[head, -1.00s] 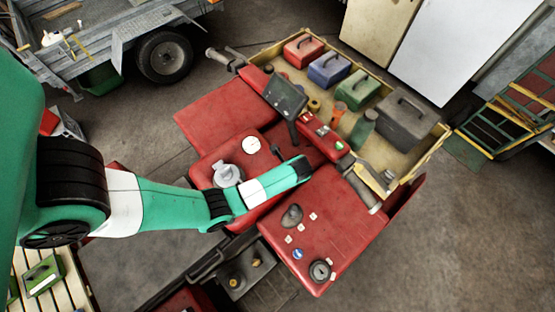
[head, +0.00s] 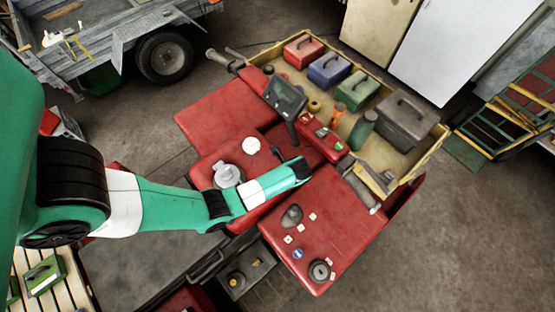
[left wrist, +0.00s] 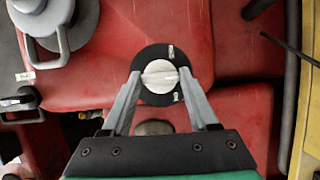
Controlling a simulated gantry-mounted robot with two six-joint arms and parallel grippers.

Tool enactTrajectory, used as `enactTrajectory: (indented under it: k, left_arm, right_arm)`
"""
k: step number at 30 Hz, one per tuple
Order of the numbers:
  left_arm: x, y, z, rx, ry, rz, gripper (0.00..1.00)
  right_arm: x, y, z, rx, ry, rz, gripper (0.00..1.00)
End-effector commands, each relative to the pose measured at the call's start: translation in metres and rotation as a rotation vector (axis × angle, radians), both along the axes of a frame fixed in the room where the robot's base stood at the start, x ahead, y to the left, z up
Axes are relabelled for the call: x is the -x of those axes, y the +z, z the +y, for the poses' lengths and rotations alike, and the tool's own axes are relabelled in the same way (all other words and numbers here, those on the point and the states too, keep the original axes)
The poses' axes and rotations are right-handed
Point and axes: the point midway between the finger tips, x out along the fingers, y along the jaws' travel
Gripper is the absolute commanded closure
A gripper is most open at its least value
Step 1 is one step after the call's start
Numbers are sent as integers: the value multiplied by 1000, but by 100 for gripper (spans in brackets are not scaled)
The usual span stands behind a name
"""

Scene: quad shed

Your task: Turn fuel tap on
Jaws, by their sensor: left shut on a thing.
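The fuel tap (left wrist: 160,75) shows in the left wrist view as a white knob on a round black plate, set in the red bodywork. Its raised grip bar lies roughly across that view. Small pale marks sit on the plate's upper right and lower right. My left gripper (left wrist: 161,78) is shut on the knob, one finger on each side. In the head view my left arm (head: 270,183) reaches over the red quad (head: 225,112) and hides the tap and fingertips. My right gripper is in neither view.
A grey filler cap (head: 228,174) and a white dial (head: 251,145) sit close to my left arm. The handlebar (head: 225,60) and display (head: 285,97) rise beyond. A front rack (head: 440,140) holds several cases and bottles. A trailer (head: 105,30) stands at the back left.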

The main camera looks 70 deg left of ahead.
Motion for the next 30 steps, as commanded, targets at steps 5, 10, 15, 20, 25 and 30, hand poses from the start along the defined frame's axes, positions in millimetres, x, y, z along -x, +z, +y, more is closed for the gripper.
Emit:
enactTrajectory:
  k: [5, 10, 15, 20, 25, 30]
  left_arm:
    - [2, 4, 0, -1, -82, 4, 96]
    - [3, 6, 0, -1, -208, 4, 96]
    - [4, 7, 0, -1, -365, 4, 96]
    - [5, 6, 0, 0, -517, 4, 96]
    - [5, 6, 0, -1, -675, 4, 96]
    - [6, 5, 1, -1, -810, 2, 96]
  right_arm:
    - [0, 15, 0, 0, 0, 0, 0]
    - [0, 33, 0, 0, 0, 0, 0]
    - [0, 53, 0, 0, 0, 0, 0]
    - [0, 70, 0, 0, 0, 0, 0]
    - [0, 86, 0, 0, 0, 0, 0]
    - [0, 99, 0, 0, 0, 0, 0]
